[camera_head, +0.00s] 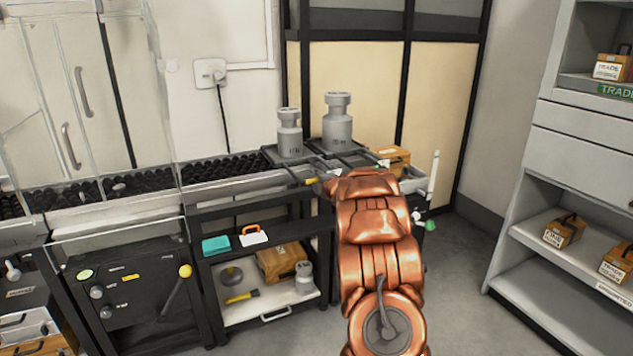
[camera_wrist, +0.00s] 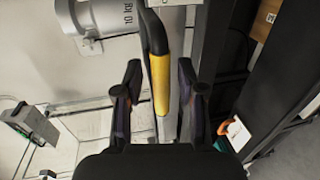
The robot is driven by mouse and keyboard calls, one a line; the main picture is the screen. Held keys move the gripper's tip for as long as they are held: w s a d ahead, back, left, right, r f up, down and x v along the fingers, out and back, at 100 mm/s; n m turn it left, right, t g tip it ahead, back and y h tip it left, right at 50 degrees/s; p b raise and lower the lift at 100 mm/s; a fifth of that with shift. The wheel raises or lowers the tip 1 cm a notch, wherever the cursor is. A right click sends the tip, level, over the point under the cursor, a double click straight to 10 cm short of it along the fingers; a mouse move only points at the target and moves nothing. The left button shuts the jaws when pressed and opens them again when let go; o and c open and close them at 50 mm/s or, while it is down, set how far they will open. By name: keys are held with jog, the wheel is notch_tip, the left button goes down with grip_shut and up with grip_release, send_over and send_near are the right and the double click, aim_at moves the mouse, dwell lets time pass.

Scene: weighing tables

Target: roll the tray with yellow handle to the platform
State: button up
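The yellow handle (camera_head: 312,181) sticks out at the front of the left of two dark trays (camera_head: 270,154) on the bench. A grey weight (camera_head: 289,135) stands on that tray. In the wrist view the yellow handle (camera_wrist: 159,85) lies between the two dark fingers of my gripper (camera_wrist: 160,80), with a gap on each side. The gripper is open around it. A weight marked 10 kg (camera_wrist: 95,18) shows beyond the handle. In the head view my copper arm hides most of the gripper. I cannot clearly single out the platform.
A black roller track (camera_head: 150,185) runs left behind glass panels (camera_head: 100,100). A second tray with a larger weight (camera_head: 338,125) stands to the right. A wooden case (camera_head: 395,158) is at the bench's right end. The lower shelf (camera_head: 270,308) holds weights and a case. Floor is clear at right.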

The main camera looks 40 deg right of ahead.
jog(key=shift+c, duration=0.3)
grip_shut()
dwell(0.4)
